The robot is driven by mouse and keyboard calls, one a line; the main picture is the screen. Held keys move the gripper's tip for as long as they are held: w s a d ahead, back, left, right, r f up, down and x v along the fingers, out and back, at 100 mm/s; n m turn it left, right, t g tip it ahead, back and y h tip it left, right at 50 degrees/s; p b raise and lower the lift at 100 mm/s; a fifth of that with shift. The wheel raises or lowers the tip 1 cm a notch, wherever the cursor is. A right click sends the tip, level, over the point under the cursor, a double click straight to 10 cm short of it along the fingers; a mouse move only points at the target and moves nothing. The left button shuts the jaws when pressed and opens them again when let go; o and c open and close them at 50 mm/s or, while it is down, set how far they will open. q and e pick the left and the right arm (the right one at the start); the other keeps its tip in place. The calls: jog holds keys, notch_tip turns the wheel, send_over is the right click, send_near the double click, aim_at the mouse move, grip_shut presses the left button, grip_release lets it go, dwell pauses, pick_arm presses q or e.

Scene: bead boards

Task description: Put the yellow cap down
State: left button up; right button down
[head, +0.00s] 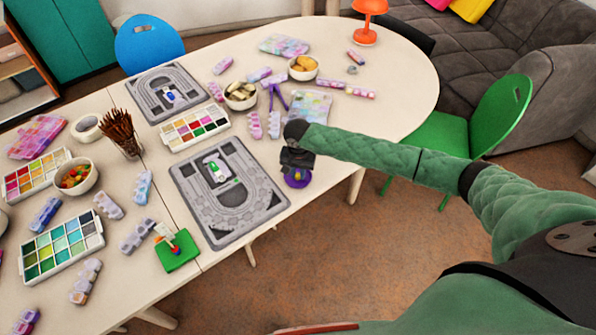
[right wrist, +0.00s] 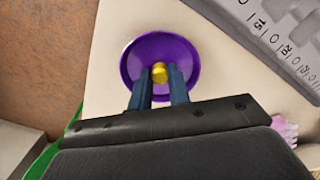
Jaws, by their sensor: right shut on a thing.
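The yellow cap (right wrist: 159,72) is small and sits between the fingertips of my right gripper (right wrist: 159,82) in the right wrist view. The gripper is shut on it. Behind the cap is a round purple dish (right wrist: 186,60), so the cap is over or inside the dish; I cannot tell whether it touches the bottom. In the head view, my right gripper (head: 297,168) is at the table's front edge, just above the purple dish (head: 297,181). The cap is hard to make out there. My left gripper does not show.
A grey bead board (head: 187,182) lies left of the purple dish, and a second board (head: 137,92) lies behind it. The table's front edge is close to the dish.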

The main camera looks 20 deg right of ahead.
aim_at(298, 174)
jog(key=c, duration=1.3)
grip_release()
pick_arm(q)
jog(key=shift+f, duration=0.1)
pick_arm(e)
jog(key=shift+r, duration=0.25)
notch_tip(298, 174, up, 2)
jog(key=shift+r+b, duration=0.1)
jog(key=shift+b, duration=0.65)
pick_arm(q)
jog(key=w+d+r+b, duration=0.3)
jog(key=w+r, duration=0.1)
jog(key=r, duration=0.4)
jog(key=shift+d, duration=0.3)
pick_arm(e)
jog(key=shift+r, duration=4.9)
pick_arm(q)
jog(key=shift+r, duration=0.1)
